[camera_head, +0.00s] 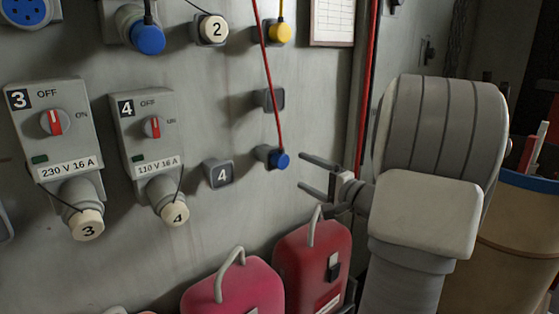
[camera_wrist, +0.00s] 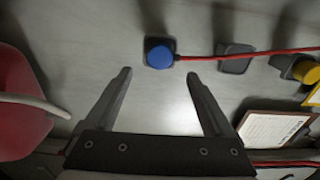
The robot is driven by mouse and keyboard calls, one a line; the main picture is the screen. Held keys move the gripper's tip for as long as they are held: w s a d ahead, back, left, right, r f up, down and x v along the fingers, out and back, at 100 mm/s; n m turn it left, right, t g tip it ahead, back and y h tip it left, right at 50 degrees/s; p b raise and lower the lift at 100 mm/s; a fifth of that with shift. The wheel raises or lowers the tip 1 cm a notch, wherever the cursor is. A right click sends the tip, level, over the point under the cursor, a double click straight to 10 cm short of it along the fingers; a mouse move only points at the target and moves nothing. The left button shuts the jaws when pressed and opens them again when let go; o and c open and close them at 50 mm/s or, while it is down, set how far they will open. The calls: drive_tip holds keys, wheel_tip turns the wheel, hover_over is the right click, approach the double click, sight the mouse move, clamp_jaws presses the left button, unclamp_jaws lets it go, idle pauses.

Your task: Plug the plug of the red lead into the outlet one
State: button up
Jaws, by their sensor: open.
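The red lead (camera_head: 268,85) hangs down the wall to a blue plug (camera_head: 281,160), which sits in a small grey wall holder (camera_head: 264,152). The blue plug also shows in the wrist view (camera_wrist: 159,57), just beyond the fingertips and between their lines. My gripper (camera_head: 301,171) is open and empty, close to the right of the plug in the head view and apart from it; its two fingers spread in the wrist view (camera_wrist: 159,74). No outlet with a readable number one shows.
Outlet three (camera_head: 54,120) and outlet four (camera_head: 150,125) hold cream plugs. Another blue plug (camera_head: 149,39), a cream plug marked 2 (camera_head: 213,29) and a yellow plug (camera_head: 280,33) are above. Red cases (camera_head: 312,262) (camera_head: 235,283) stand below.

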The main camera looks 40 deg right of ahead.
sight(284, 163)
drive_tip(key=w, duration=0.7)
drive_tip(key=shift+w+a+f, duration=0.15)
drive_tip(key=shift+w+a, duration=0.1)
drive_tip(key=shift+a, duration=0.15)
drive_tip(key=shift+w+b, duration=0.3)
drive_tip(key=shift+w, duration=0.4)
drive_tip(key=shift+b, duration=1.15)
drive_tip(key=shift+c, duration=0.3)
clamp_jaws()
drive_tip(key=shift+s, duration=0.1)
idle(0.3)
drive_tip(key=shift+s+d+b, duration=0.15)
drive_tip(key=shift+s+b, duration=0.65)
drive_tip(key=shift+s, duration=0.65)
drive_tip(key=shift+s+d+b, duration=0.1)
drive_tip(key=shift+s+b, duration=0.65)
drive_tip(key=shift+s, duration=0.7)
